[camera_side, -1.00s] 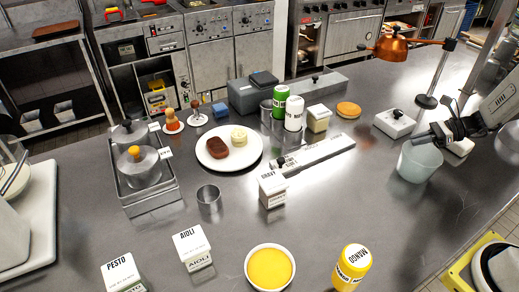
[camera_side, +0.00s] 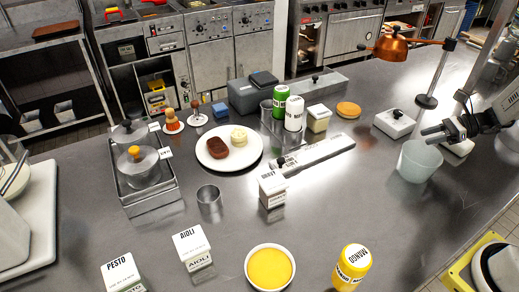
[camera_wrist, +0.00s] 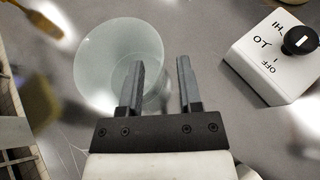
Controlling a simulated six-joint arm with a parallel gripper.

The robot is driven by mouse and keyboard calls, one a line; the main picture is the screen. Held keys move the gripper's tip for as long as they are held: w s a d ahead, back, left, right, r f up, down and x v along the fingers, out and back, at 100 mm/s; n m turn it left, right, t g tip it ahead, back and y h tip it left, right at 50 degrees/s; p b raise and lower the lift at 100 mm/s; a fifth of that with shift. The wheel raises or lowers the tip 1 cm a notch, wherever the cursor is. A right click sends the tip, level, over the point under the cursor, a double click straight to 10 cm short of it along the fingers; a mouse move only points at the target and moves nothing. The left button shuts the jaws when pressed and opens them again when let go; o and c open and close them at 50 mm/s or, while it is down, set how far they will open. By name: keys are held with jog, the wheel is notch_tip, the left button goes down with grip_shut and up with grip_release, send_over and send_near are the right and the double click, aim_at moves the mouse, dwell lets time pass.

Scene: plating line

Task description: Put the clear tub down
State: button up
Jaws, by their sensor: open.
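The clear tub (camera_side: 418,163) stands upright on the steel counter (camera_side: 330,210) at the right. It also shows in the wrist view (camera_wrist: 105,45), to the left of and partly behind my left finger. My gripper (camera_side: 430,136) is just above the tub's rim in the side view. In the wrist view my gripper's fingers (camera_wrist: 160,75) are apart with nothing held between them. I cannot tell whether a finger still touches the rim.
A white switch box (camera_side: 394,123) with a black knob sits just behind the tub. A copper heat lamp (camera_side: 391,46) hangs over the back right. A yellow mango bottle (camera_side: 351,266) stands at the front. Counter left of the tub is clear.

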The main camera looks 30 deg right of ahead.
jog(key=v, duration=0.4)
dwell(0.6)
jog(key=s+a+r+n+g+h, duration=0.1)
jog(key=a+n+h, duration=0.4)
jog(key=a+n, duration=0.7)
jog(key=s+a+r+n+g+h, duration=0.1)
jog(key=a+n+h, duration=0.4)
jog(key=a+n, duration=0.8)
jog(key=s+a+g, duration=0.1)
jog(key=a+g, duration=0.1)
jog(key=a, duration=0.1)
jog(key=shift+s+a+g+h, duration=0.3)
jog(key=shift+s+h, duration=0.05)
jog(key=shift+h, duration=0.05)
